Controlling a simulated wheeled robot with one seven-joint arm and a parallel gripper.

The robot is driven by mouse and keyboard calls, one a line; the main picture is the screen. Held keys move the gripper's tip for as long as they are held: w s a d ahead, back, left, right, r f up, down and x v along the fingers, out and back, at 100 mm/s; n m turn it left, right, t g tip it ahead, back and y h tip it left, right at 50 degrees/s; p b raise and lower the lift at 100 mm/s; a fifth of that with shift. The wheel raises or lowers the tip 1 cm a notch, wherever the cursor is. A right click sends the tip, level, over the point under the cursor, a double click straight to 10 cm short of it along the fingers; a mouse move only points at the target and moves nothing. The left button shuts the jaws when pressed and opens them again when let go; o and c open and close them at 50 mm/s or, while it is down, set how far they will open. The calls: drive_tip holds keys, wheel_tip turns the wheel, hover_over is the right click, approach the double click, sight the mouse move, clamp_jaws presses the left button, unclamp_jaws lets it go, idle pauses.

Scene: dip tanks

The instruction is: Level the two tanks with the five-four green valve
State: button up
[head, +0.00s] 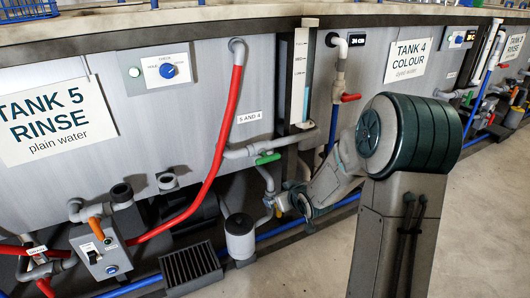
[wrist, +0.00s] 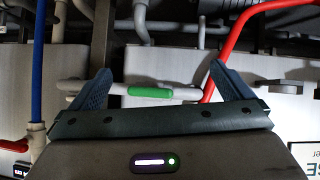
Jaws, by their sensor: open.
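The green valve handle (head: 267,159) is on the grey pipe low between tank 5 (head: 180,110) and tank 4 (head: 375,100), below a "5 AND 4" label (head: 249,117). In the wrist view the green handle (wrist: 150,92) lies roughly along its pale pipe. My gripper (wrist: 160,70) is open and empty, its two blue fingers spread on either side of the handle in the picture. I cannot tell how far the handle is from them. In the head view my arm reaches down to the pipes, with its end just below the handle; the fingers are hard to make out there.
A sight gauge (head: 300,75) stands between the tanks. A red-handled valve (head: 350,97) is on tank 4's pipe. A red hose (head: 222,130) runs down tank 5's front. An orange-handled valve (head: 96,228) and a grey canister (head: 240,238) are low down. Floor is clear at right.

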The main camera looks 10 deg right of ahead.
sight(270, 159)
drive_tip(key=w+t+y+b, duration=0.1)
drive_tip(key=w+t, duration=0.1)
drive_tip(key=w, duration=0.4)
drive_tip(key=w+a+r+t+y, duration=0.1)
drive_tip(key=w+t, duration=0.1)
drive_tip(key=w, duration=0.3)
drive_tip(key=w+a+t+y+b, duration=0.1)
drive_tip(key=w+t, duration=0.1)
drive_tip(key=w, duration=0.4)
drive_tip(key=shift+w+a+r+m+y+b, duration=0.25)
drive_tip(key=shift+w+r+m+y+b, duration=0.05)
drive_tip(key=shift+w+r+m, duration=0.1)
drive_tip(key=shift+w+a+r, duration=0.15)
drive_tip(key=shift+w, duration=0.4)
drive_tip(key=c, duration=0.7)
